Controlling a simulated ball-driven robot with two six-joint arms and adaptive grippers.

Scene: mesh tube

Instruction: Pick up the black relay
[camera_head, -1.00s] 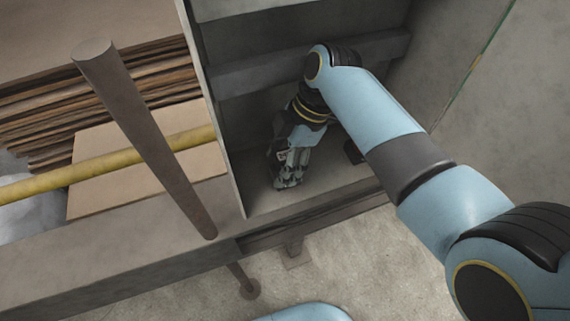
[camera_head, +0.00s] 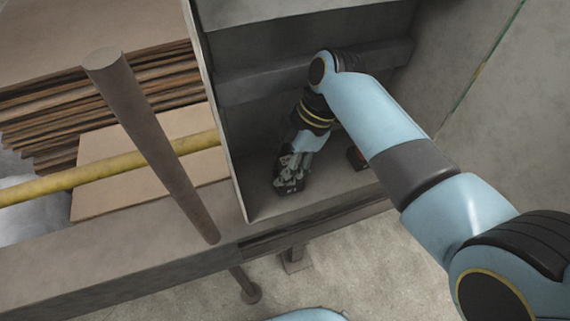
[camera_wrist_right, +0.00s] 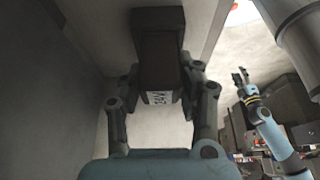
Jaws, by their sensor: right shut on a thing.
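The black relay (camera_wrist_right: 158,45) is a dark block with a "24V" label, seen close up in the wrist view. My right gripper (camera_wrist_right: 161,90) is shut on it, with one finger on each side. In the head view my right gripper (camera_head: 290,180) is low inside the grey open compartment, pointing down. The relay is a small dark shape at its fingertips there, partly hidden by the fingers. My left gripper (camera_wrist_right: 241,80) shows small at the right of the wrist view, empty, its fingertips apart. It is outside the head view.
A dark item with an orange part (camera_head: 357,158) sits to the right in the compartment, partly behind my right arm. The compartment's left wall (camera_head: 222,120) stands close to the gripper. A brown post (camera_head: 150,150) and yellow pipe (camera_head: 100,172) are left of it.

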